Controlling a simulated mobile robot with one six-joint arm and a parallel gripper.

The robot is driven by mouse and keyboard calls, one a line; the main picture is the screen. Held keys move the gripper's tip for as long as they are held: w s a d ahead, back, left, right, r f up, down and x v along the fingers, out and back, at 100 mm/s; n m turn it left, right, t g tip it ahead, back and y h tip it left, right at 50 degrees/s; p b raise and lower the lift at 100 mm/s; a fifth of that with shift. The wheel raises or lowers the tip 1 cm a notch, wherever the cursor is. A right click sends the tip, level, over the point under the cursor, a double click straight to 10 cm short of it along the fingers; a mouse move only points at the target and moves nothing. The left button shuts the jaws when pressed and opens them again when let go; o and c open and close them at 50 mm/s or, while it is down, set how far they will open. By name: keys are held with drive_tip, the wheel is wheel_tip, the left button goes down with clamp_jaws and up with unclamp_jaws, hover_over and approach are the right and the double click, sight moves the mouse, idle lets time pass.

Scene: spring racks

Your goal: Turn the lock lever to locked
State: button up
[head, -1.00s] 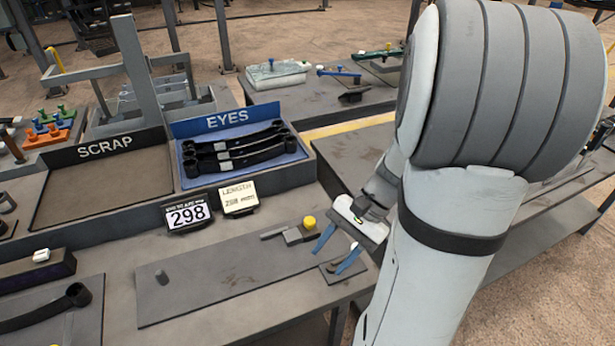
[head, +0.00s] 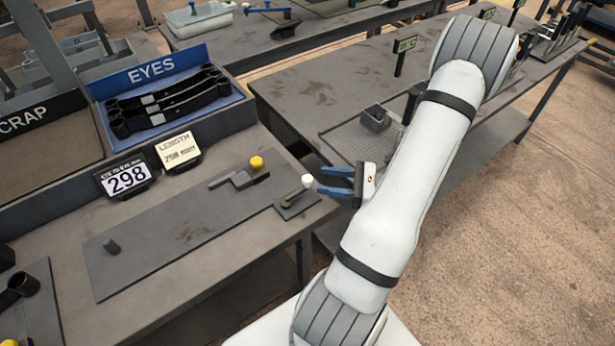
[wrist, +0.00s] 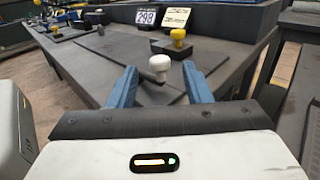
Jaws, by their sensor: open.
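A small lever with a white knob (head: 307,182) stands on a dark square plate at the right end of the bench. It also shows in the wrist view (wrist: 159,63), upright between my fingers as seen there. A yellow knob (head: 256,162) sits on a grey sliding block behind and left of it. I cannot tell for certain which one is the lock lever. My gripper (head: 321,181) is open, its blue fingers reaching left toward the white knob from just past the bench edge. The wrist view shows no contact between the fingers (wrist: 158,74) and the knob.
Another bench (head: 300,95) stands behind right.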

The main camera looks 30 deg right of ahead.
sight(307, 178)
drive_tip(key=x, duration=0.5)
drive_tip(key=shift+w+a+p, duration=0.2)
drive_tip(key=shift+a+p, duration=0.05)
drive_tip(key=shift+p, duration=0.15)
drive_tip(key=shift+c, duration=0.6)
clamp_jaws()
